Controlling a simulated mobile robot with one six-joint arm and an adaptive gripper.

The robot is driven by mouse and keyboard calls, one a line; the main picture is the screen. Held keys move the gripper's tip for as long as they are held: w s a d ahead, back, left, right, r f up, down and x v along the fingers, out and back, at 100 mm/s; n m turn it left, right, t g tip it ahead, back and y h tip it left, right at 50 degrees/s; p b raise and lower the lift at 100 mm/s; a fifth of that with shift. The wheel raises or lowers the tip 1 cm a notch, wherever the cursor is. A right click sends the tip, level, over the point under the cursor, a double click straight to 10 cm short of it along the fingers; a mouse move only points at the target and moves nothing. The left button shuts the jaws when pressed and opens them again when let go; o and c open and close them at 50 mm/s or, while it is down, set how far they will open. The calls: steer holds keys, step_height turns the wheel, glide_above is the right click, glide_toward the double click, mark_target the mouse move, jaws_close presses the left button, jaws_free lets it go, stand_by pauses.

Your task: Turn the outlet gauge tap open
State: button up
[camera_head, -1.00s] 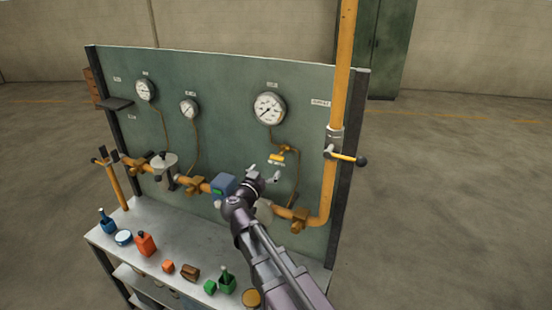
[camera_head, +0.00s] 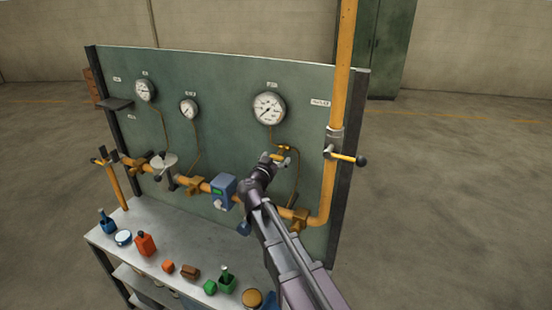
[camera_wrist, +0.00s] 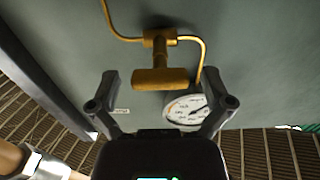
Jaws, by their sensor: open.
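The gauge tap is a small brass-yellow valve (camera_head: 285,148) on the thin line below the large right-hand gauge (camera_head: 268,108). In the wrist view its body (camera_wrist: 158,38) sits on the bent tube and its T-shaped bar handle (camera_wrist: 160,78) points towards me. The bar runs left to right in that picture. My gripper (camera_head: 277,159) is in front of the tap and hides most of the handle in the head view. In the wrist view my gripper (camera_wrist: 165,82) is open, one finger on each side of the handle, with clear gaps and no visible contact.
The gauge (camera_wrist: 186,108) shows near the right finger. A thick yellow pipe (camera_head: 329,190) with a lever valve (camera_head: 347,157) stands to the right. A blue boxed device (camera_head: 222,188) is on the pipe left of my arm. Bottles and blocks line the bench (camera_head: 180,238).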

steer(key=c, duration=1.1)
steer(key=shift+n, duration=0.5)
steer(key=n, duration=0.3)
steer(key=shift+n, duration=0.3)
steer(key=n, duration=0.4)
steer(key=shift+a, duration=0.1)
steer(key=n, duration=0.9)
steer(key=shift+n, duration=0.3)
